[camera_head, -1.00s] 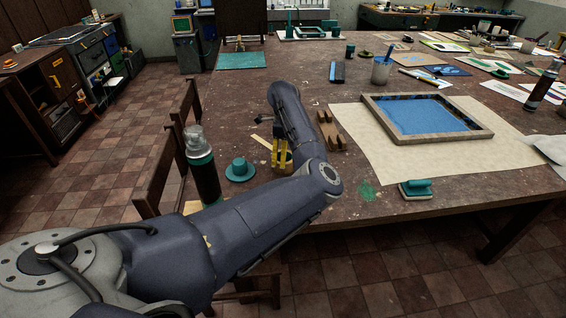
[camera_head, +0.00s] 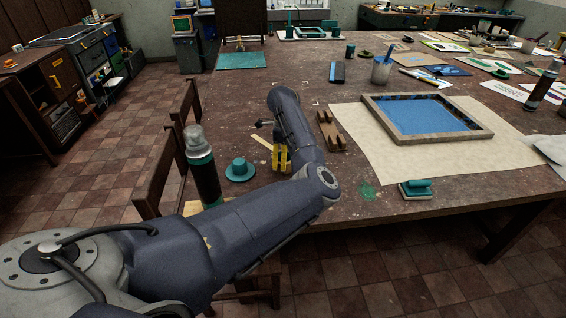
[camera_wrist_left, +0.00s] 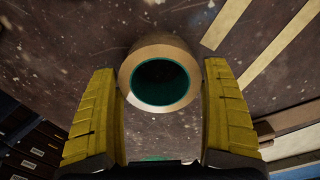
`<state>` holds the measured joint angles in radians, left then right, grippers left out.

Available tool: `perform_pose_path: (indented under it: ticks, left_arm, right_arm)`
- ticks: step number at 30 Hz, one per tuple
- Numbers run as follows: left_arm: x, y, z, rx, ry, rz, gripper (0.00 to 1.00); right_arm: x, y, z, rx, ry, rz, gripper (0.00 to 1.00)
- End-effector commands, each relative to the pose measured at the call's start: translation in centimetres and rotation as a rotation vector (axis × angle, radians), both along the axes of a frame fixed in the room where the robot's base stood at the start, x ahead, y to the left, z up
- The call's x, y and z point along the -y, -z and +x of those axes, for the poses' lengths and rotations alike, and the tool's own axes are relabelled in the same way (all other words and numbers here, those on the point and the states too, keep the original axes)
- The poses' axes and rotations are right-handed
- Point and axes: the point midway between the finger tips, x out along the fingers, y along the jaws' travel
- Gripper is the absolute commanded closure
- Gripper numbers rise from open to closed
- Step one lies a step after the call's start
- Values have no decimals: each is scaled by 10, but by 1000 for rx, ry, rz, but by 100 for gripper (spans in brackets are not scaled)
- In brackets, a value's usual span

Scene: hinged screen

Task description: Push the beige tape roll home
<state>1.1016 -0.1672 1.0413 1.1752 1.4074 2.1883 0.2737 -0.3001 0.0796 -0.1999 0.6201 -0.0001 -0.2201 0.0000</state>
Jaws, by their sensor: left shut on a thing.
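The beige tape roll (camera_wrist_left: 160,76) has a teal inner ring and shows end-on in the left wrist view. It is between the two yellow fingers of my left gripper (camera_wrist_left: 160,115), which is shut on it. In the head view my left gripper (camera_head: 281,158) is low over the near left part of the table, just right of a teal flanged piece (camera_head: 240,170). The roll is mostly hidden there by the fingers and arm. My right gripper is not in view.
A spray can (camera_head: 203,165) stands left of the teal piece. A notched wooden block (camera_head: 330,131) lies right of my left arm. Pale strips (camera_wrist_left: 275,45) lie beside the roll. A framed blue screen (camera_head: 478,128) lies on paper further right, with a teal-handled tool (camera_head: 416,188) in front.

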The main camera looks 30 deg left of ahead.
Motion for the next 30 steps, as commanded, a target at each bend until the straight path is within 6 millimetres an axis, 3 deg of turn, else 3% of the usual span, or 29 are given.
perform_pose_path:
  ticks: [7,21,30]
  left_arm:
    - [0,-6,1,2,-1,1,49]
    - [0,-53,1,3,-1,-1,49]
    - [0,-70,0,1,0,-1,49]
  right_arm:
    - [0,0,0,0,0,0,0]
    - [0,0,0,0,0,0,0]
    - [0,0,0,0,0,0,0]
